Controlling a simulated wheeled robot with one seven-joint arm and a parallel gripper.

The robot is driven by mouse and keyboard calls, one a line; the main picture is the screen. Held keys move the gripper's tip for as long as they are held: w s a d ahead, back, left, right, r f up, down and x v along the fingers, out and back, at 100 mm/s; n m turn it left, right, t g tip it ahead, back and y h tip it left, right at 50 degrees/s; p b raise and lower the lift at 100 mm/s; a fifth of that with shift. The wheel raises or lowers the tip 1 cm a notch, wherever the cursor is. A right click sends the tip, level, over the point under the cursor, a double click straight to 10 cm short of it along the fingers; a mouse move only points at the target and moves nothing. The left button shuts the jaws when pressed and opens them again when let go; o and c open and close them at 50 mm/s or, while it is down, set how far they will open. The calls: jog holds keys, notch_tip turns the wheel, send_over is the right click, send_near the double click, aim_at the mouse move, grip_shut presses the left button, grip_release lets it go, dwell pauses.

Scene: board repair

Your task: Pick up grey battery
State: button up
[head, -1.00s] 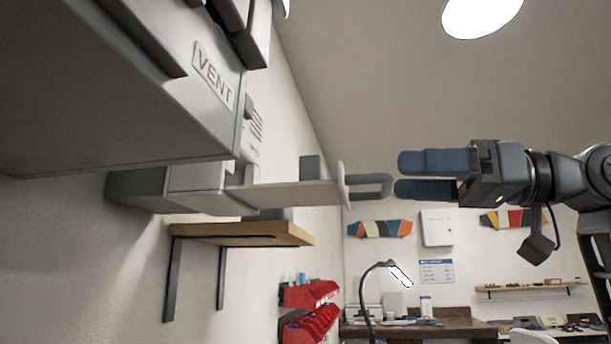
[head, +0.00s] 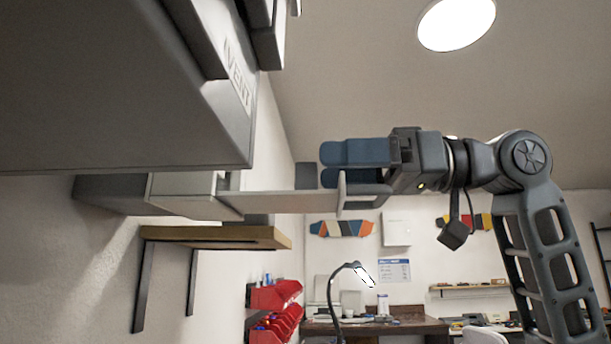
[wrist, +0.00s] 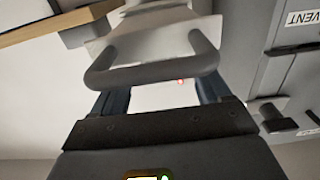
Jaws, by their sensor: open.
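A grey block (head: 306,175), which may be the grey battery, rises above the open light grey drawer (head: 270,203) in the head view. Its lower part is hidden by the drawer wall. My gripper (head: 323,166) is open, its blue fingers pointing left over the drawer's front panel, with the tips close to the block. In the wrist view, the drawer's U-shaped handle (wrist: 152,77) crosses in front of my fingers (wrist: 162,92). No battery is clear there.
A large grey cabinet marked VENT (head: 120,110) hangs above and left of the drawer. A wooden shelf (head: 215,236) on brackets is below it. Red bins (head: 275,295), a bent lamp (head: 345,275) and a workbench (head: 380,327) stand farther back.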

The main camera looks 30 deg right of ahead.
aim_at(315, 166)
jog(key=shift+p+x, duration=0.35)
jog(key=shift+x, duration=1.45)
jog(key=c, duration=1)
jog(key=shift+r, duration=0.1)
jog(key=shift+c, duration=0.2)
